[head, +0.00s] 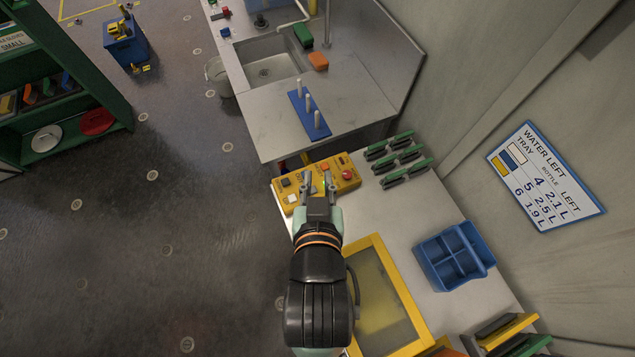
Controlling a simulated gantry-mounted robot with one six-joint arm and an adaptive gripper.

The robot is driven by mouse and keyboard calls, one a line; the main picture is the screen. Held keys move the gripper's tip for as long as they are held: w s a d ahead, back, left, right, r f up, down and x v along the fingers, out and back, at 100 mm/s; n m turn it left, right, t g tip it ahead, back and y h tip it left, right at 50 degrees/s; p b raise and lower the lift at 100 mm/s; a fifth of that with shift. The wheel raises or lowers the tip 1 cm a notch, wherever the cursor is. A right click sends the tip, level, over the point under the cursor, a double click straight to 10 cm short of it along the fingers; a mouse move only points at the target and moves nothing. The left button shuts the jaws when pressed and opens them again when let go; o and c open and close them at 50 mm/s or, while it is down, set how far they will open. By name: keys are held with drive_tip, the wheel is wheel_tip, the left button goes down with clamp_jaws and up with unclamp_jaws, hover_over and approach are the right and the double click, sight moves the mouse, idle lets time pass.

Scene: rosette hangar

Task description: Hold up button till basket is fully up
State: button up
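A yellow control box (342,184) sits on the light bench top near the sink counter. It carries a red round button (347,175), a dark square button (286,183), a white square (291,198) and an orange part (324,166). My gripper (316,186) reaches over the box from the front, its two fingers apart with nothing seen between them. The fingers cover the middle of the box, and a small green spot shows near the right fingertip. I cannot tell whether a fingertip touches a button, or which button is up. I cannot make out a basket.
A yellow-framed panel (410,298) stands close right of my arm. A blue divided tray (453,257) and several green-and-black clips (398,172) lie on the bench. A blue peg rack (300,118) is beside the sink (268,70). Open floor (170,220) lies left.

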clamp_jaws()
idle(1.0)
